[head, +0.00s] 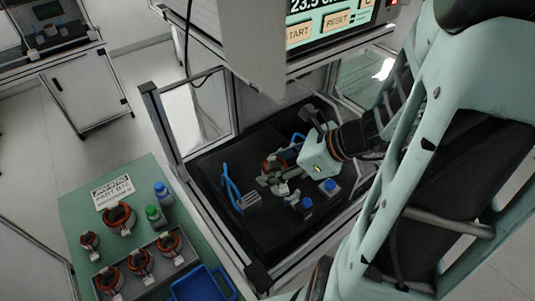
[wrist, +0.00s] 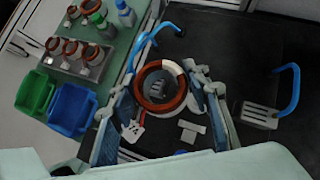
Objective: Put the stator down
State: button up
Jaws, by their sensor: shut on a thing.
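A copper-coloured stator ring with a dark hollow middle (wrist: 143,93) is between the two fingers of my gripper (wrist: 158,82) in the wrist view. My gripper is shut on it, with a finger on each side. In the head view my gripper (head: 285,178) reaches into the test cabinet, and the stator (head: 271,164) shows partly behind it. The black floor of the cabinet (head: 250,238) lies below the stator. I cannot tell whether the stator touches anything beneath it.
Inside the cabinet, a grey block with a blue handle (head: 250,201) stands left, and blue-topped blocks (head: 331,188) stand right. Metal posts (head: 165,135) frame the opening. Outside, a green table (head: 75,208) bears a grey tray with stators (head: 155,268), bottles (head: 154,214) and a blue bin (head: 205,286).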

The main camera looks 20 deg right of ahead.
jog(key=w+f+m+t+h, duration=0.1)
jog(key=w+m, duration=0.1)
jog(key=w, duration=0.4)
jog(key=w+f+m+t+h, duration=0.1)
jog(key=w+f+m+h, duration=0.1)
jog(key=w, duration=0.5)
jog(key=shift+w+d+f+m+t, duration=0.15)
jog(key=shift+w+f+m+t, duration=0.15)
jog(key=shift+m, duration=0.2)
jog(key=shift+s+d+r, duration=0.1)
jog(key=shift+s, duration=0.05)
